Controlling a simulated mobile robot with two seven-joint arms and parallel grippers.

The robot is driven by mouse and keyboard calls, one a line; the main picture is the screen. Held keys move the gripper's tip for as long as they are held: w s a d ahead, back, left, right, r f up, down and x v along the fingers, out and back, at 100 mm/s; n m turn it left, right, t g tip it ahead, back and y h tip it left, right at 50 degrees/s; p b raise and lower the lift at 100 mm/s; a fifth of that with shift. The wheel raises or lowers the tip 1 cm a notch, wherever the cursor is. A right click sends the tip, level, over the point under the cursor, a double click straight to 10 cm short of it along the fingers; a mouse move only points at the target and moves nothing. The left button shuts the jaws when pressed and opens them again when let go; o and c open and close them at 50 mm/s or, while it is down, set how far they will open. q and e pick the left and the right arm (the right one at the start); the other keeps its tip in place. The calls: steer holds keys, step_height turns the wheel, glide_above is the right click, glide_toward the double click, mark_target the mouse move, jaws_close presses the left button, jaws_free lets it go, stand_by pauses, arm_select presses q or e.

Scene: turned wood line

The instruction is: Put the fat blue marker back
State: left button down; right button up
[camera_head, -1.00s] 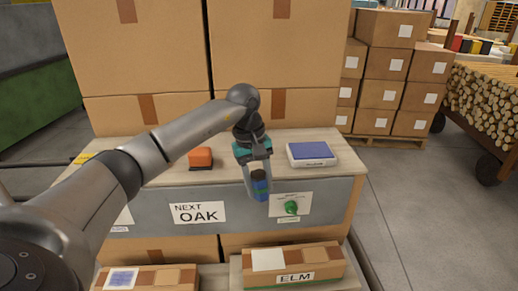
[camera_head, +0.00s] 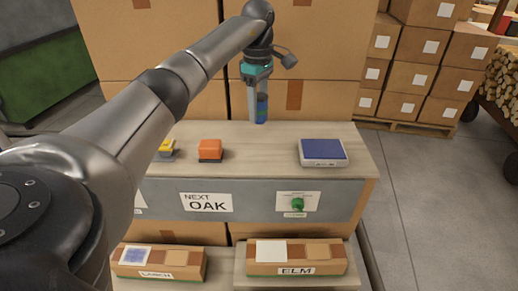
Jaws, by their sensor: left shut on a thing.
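My left gripper (camera_head: 258,108) is shut on the fat blue marker (camera_head: 262,108). It holds the marker upright over the back part of the wooden bench top (camera_head: 258,146). I cannot tell whether the marker's lower end touches the bench or hangs just above it. The gripper's fingers hide part of the marker. My right gripper is not in view.
An orange block-shaped thing (camera_head: 210,150) and a yellow one (camera_head: 166,148) stand on the bench to the left. A blue-topped scale-like device (camera_head: 322,152) stands at the right. Large cartons (camera_head: 318,40) rise behind. A green knob (camera_head: 297,204) is on the front panel.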

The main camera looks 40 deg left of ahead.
arm_select(q)
step_height(320, 180, down, 12)
steer(key=shift+f+b, duration=0.15)
steer(key=shift+b, duration=0.25)
steer(key=shift+c, duration=2)
jaws_free()
step_height(320, 180, up, 12)
steer(key=shift+r+p, duration=0.1)
steer(key=shift+p, duration=0.35)
